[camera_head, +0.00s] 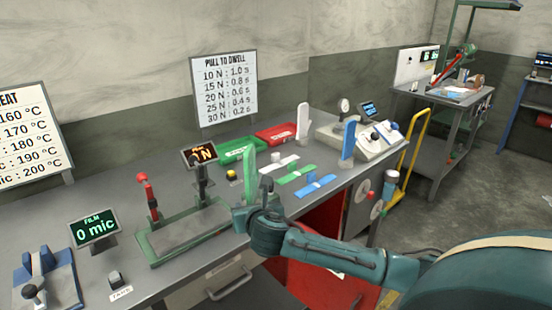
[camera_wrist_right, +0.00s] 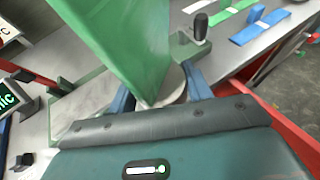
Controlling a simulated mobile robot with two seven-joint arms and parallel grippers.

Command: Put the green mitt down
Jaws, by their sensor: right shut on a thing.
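The green mitt (camera_head: 250,172) stands upright, its lower end in my right gripper (camera_head: 254,208), over the bench near its front edge. In the right wrist view the green mitt (camera_wrist_right: 122,45) rises between the two blue fingers of my right gripper (camera_wrist_right: 162,92), which is shut on it. A pale round piece shows at its lower end. A flat green stand (camera_head: 296,174) lies on the bench to the right, between a white stand (camera_head: 278,162) and a blue stand (camera_head: 314,187). My left gripper is not in view.
A white mitt (camera_head: 303,120) and a blue mitt (camera_head: 348,140) stand upright farther right. A green tray (camera_head: 238,149) and a red tray (camera_head: 276,134) lie at the back. A green-based device with a red lever (camera_head: 146,190) stands left of the gripper. A red cabinet (camera_head: 318,262) is below.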

